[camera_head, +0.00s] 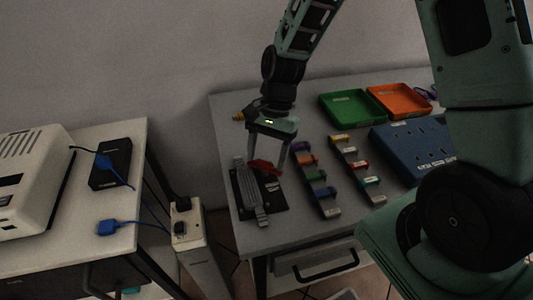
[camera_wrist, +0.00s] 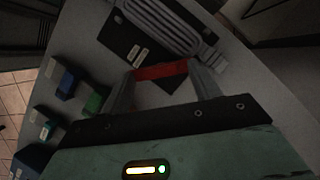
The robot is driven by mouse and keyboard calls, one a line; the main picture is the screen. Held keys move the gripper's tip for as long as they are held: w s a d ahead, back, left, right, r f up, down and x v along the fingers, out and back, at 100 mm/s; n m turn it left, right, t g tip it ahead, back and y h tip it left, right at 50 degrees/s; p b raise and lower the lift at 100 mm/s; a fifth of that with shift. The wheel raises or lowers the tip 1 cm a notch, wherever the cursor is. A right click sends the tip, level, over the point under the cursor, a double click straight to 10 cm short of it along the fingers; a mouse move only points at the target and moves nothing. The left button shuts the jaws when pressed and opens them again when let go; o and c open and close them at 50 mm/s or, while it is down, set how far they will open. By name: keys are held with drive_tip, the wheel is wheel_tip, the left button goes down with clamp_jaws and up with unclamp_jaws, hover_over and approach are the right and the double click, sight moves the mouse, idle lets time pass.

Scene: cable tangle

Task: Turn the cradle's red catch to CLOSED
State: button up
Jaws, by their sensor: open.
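The cradle is a grey ribbed piece (camera_head: 241,183) on a black base plate (camera_head: 272,198), near the left side of the grey table. It also shows at the top of the wrist view (camera_wrist: 180,25). The red catch (camera_head: 262,167) is a bar at the cradle's far right side. In the wrist view the catch (camera_wrist: 161,71) spans the gap between my fingertips. My gripper (camera_head: 267,164) is open, pointing down, with a finger near each end of the catch; I cannot tell whether they touch it. Small white labels on the base are too small to read.
Rows of small coloured clips (camera_head: 315,176) stand right of the cradle. A green tray (camera_head: 351,108), an orange tray (camera_head: 398,100) and a blue box (camera_head: 413,147) lie farther right. A power strip (camera_head: 188,225) stands in the gap left of the table.

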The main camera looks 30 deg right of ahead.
drive_tip(key=c, duration=1)
drive_tip(key=shift+r+n+p, duration=0.1)
drive_tip(key=shift+n+p, duration=0.2)
drive_tip(key=shift+p, duration=0.1)
drive_tip(key=n+p, duration=0.1)
drive_tip(key=n+g+p, duration=0.1)
drive_tip(key=shift+w+a+r+n+h, duration=0.1)
drive_tip(key=shift+a+n+h, duration=0.05)
drive_tip(key=shift+n+h, duration=0.2)
drive_tip(key=n+h+p, duration=0.1)
drive_tip(key=n, duration=0.1)
drive_tip(key=n+p, duration=0.1)
drive_tip(key=n, duration=0.1)
drive_tip(key=shift+w+a+n+g+h, duration=0.1)
drive_tip(key=shift+a+n+g+h, duration=0.05)
drive_tip(key=shift+n+g+h, duration=0.2)
drive_tip(key=shift+p, duration=0.3)
drive_tip(key=o, duration=1)
